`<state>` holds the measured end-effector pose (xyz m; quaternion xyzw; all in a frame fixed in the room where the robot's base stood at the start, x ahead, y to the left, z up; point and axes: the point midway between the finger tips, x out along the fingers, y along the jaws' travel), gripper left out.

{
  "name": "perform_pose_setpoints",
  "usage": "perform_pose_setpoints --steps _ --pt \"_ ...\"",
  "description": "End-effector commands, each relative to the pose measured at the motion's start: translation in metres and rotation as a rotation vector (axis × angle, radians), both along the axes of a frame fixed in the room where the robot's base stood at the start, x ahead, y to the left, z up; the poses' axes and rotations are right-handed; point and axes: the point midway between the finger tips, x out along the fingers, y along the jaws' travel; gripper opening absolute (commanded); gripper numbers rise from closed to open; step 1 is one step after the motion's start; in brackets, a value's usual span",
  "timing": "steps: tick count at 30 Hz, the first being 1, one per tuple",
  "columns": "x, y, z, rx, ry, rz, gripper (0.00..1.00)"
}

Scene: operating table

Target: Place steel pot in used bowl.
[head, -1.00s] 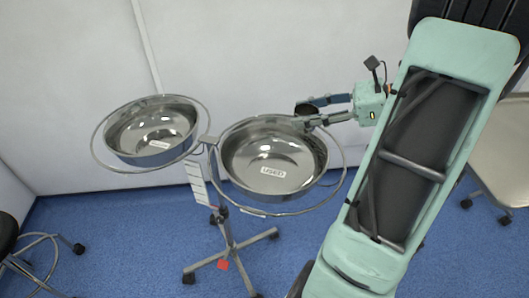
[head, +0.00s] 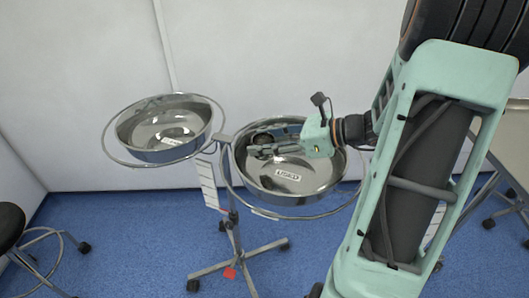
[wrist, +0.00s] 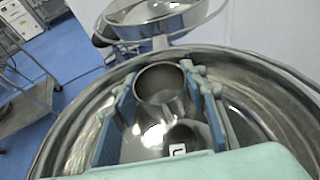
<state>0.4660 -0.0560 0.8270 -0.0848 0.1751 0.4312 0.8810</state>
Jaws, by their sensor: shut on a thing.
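The steel pot (wrist: 161,82) is a small open metal cup, upright between the blue-padded fingers of my gripper (wrist: 165,95), which is shut on it. In the head view the pot (head: 262,138) is a small dark round shape at the tips of my gripper (head: 258,151), mostly hidden by the fingers. The used bowl (head: 325,190) is the wide steel basin on the right, with a white label on its inner floor. The pot is over the bowl's inside; I cannot tell whether it touches the bottom.
A second steel bowl (head: 128,131) sits in the left ring of the same wheeled stand (head: 237,240). A stool (head: 14,222) is at the far left. In the wrist view, metal carts (wrist: 25,105) stand at the left. A white wall is behind.

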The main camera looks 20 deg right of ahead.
Motion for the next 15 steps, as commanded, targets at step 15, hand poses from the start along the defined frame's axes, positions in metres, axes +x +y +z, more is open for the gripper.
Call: perform_pose_setpoints --steps 15 --pt "-0.001 -0.002 -0.03 -0.001 0.0 -0.002 0.19"
